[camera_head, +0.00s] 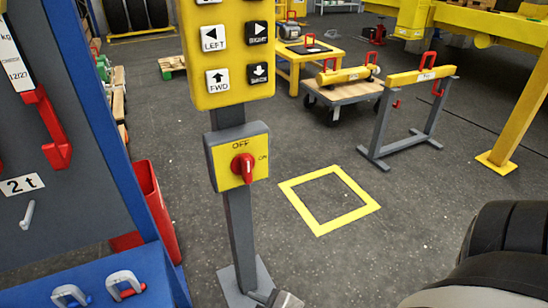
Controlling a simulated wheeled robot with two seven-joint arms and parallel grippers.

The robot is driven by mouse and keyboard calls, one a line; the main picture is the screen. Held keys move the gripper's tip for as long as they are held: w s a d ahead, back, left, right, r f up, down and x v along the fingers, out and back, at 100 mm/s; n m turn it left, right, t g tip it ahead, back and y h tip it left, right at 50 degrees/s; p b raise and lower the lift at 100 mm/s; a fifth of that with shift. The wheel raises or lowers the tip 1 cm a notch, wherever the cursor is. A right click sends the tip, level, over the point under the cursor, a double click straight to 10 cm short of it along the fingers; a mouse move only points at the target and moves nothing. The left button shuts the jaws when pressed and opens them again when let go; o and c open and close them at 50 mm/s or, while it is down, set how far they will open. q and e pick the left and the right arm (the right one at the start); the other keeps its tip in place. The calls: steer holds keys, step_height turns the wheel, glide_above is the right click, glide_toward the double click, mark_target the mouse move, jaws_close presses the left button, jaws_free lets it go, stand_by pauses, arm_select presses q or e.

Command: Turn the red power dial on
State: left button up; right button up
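The red power dial (243,168) sits on a small yellow switch box (222,156) on a grey post. OFF is printed above the dial and ON to its right. The dial's red grip stands roughly upright in the picture, and its exact setting is hard to read. Nothing touches the dial or covers it.
A yellow button panel (232,88) is above the switch box. A blue-framed tool board (92,110) and a red bin (152,205) stand left. A yellow floor square (303,182), loaded cart (345,96) and grey trestle (376,128) are right. Floor around the square is clear.

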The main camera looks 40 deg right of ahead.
steer(key=w+d+r+n+t+h+p, duration=0.1)
steer(key=w+d+r+n+h, duration=0.15)
steer(key=d+n, duration=0.45)
steer(key=n+t+h+p, duration=0.2)
steer(key=n+t+h, duration=0.3)
steer(key=n, duration=1.5)
glide_toward(249, 170)
steer(key=shift+t+y, duration=0.3)
steer(key=shift+y, duration=0.25)
steer(key=x, duration=0.6)
steer(key=p+x, duration=0.1)
steer(key=x, duration=0.2)
steer(key=shift+w+d+f, duration=0.1)
steer(key=shift+w+d, duration=0.2)
steer(key=shift+d, duration=0.05)
steer(key=shift+c, duration=0.3)
jaws_close()
